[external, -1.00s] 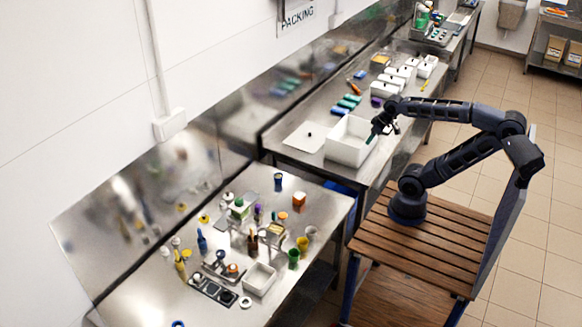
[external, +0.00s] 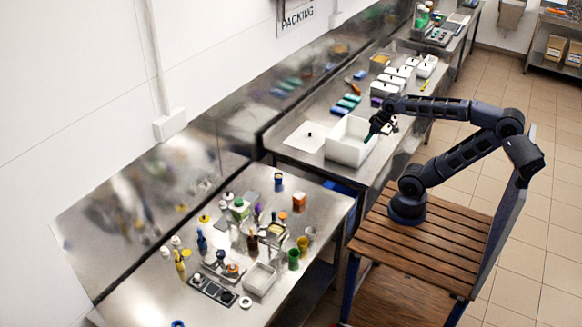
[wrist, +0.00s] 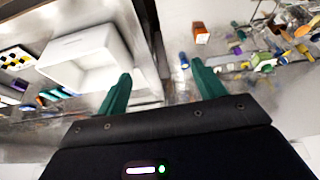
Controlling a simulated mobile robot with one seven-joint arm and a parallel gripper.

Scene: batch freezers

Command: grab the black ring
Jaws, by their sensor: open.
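My gripper (external: 376,127) is open and empty over the right rim of the white bin on the far steel table. In the wrist view its two green fingers (wrist: 160,84) stand apart with nothing between them. I cannot make out the black ring for certain. A small dark round piece (external: 227,298) sits at the right end of a dark tray on the near steel table, well away from my gripper. It is too small to tell whether it is a ring.
The white bin (external: 338,150) also shows in the wrist view (wrist: 108,34). The near table (external: 318,203) is crowded with bottles, cups and small parts. A white ring (external: 245,302) and a small white box (external: 247,283) are near its front. A white lid (external: 296,138) lies left of the bin.

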